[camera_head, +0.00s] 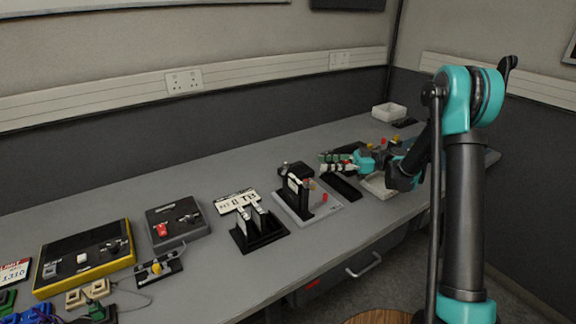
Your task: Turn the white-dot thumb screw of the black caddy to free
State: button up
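I cannot tell for sure which thing is the black caddy, and no white-dot thumb screw can be made out at this size. My arm reaches in from the right, and my gripper (336,163) points left, just behind and right of that holder. The fingers are small and overlap dark and coloured parts, so their opening is unclear. A black tray (344,188) lies below the gripper.
The grey bench (215,285) runs along the wall. To the left are a black stand with a lettered plate (237,202), a grey box with a red knob (178,222) and a yellow-edged black box (85,258). A white bin (389,112) stands at the back right.

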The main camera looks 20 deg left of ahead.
aim_at(286, 163)
jog(key=x, duration=1.4)
grip_shut()
